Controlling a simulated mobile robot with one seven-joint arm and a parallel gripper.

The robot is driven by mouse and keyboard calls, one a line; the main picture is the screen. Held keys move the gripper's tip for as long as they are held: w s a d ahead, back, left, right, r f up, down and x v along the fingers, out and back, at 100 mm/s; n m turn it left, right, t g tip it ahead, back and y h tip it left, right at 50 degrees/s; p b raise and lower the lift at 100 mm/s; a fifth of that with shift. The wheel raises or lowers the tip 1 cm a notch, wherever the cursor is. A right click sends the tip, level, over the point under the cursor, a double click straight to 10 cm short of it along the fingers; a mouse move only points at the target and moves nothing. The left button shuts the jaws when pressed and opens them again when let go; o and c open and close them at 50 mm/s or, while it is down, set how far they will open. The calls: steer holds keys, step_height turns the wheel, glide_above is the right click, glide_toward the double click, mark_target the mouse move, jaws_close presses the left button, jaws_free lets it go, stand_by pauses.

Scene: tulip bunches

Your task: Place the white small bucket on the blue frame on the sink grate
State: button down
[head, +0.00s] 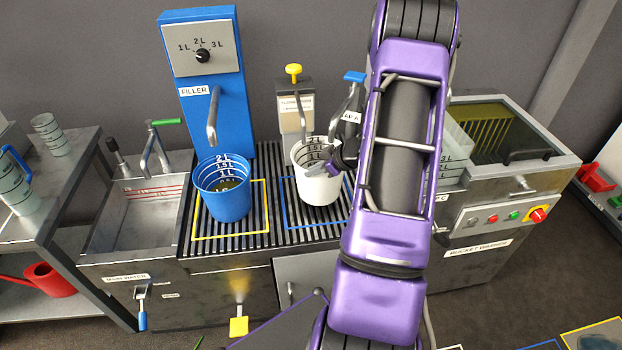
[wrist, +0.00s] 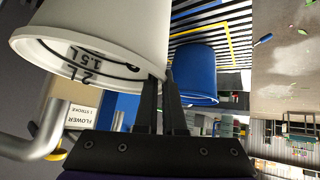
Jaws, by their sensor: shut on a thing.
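The white small bucket (head: 317,186) is upright over the blue frame (head: 290,212) on the right part of the sink grate (head: 277,236). I cannot tell whether its base touches the grate. My gripper (head: 338,160) is shut on the bucket's rim at its right side in the head view; my arm hides the frame's right part. In the wrist view the bucket (wrist: 110,28) fills the upper left, with dark volume marks inside, and my fingers (wrist: 166,85) pinch its rim.
A blue bucket (head: 225,199) with some contents stands in the yellow frame (head: 231,236), left of the white bucket. The blue filler (head: 221,104) and a grey dispenser (head: 294,101) with a yellow knob stand behind. The bucket washer (head: 500,205) is on the right.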

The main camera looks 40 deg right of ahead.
mark_target(311, 178)
steer(key=shift+w+a+f+b, duration=0.1)
steer(key=shift+w+f+b, duration=0.1)
steer(key=shift+f, duration=0.35)
steer(key=shift+w+f+b, duration=0.1)
steer(key=shift+f+b, duration=0.1)
steer(key=shift+f, duration=0.4)
steer(key=shift+w+a+f+b, duration=0.1)
steer(key=shift+w+f+b, duration=0.1)
steer(key=shift+f, duration=0.35)
steer(key=shift+s, duration=0.1)
steer(key=shift+f, duration=0.2)
steer(key=c, duration=1)
jaws_free()
steer(key=shift+r, duration=0.15)
steer(key=shift+s+d+r, duration=0.15)
steer(key=shift+s+r, duration=0.05)
steer(key=shift+r, duration=0.15)
steer(key=p+v, duration=0.2)
steer(key=v, duration=0.9)
steer(key=shift+s+p, duration=0.15)
steer(key=shift+p, duration=0.2)
steer(key=shift+r, duration=0.1)
